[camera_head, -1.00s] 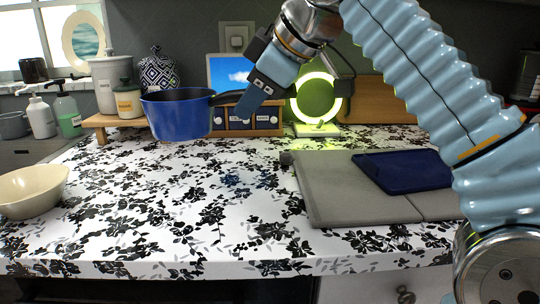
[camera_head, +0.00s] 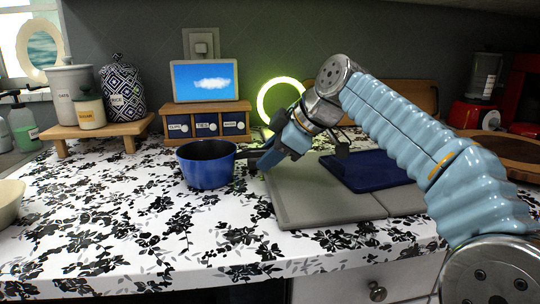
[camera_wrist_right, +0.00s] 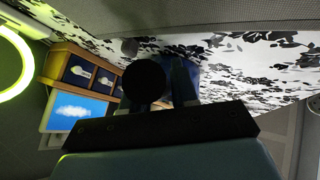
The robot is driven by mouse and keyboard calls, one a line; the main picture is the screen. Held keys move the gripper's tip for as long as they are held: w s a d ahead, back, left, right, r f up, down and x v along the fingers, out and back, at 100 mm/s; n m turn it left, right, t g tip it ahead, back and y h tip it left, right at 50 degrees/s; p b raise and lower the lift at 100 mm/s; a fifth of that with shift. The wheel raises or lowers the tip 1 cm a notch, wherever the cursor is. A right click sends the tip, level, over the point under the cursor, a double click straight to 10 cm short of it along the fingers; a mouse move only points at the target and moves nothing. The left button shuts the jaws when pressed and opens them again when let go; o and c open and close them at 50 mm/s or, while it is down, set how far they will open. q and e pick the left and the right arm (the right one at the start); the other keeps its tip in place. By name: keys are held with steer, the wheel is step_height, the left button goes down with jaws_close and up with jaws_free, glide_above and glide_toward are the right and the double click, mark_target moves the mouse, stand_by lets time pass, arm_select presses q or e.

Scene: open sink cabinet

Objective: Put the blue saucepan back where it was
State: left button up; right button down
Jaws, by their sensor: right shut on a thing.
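The blue saucepan (camera_head: 208,168) is upright, at or just above the patterned counter, left of the grey mat. I cannot tell whether its base touches the counter. Its dark handle points right, to my right gripper (camera_head: 262,157), which is shut on it. In the right wrist view the dark round end of the handle (camera_wrist_right: 145,82) shows by the gripper's fingers, and the pan's body is mostly hidden. My left gripper is out of view.
A grey mat (camera_head: 320,205) with a dark blue tray (camera_head: 370,170) lies right of the pan. Behind stand a small drawer box (camera_head: 207,124) with a screen, a glowing ring lamp (camera_head: 262,100) and a wooden riser (camera_head: 100,130) with jars. Counter in front is clear.

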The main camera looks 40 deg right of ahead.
steer(key=c, duration=0.9)
jaws_free()
steer(key=shift+o, duration=0.2)
steer(key=v, duration=1.2)
steer(key=shift+p, duration=0.3)
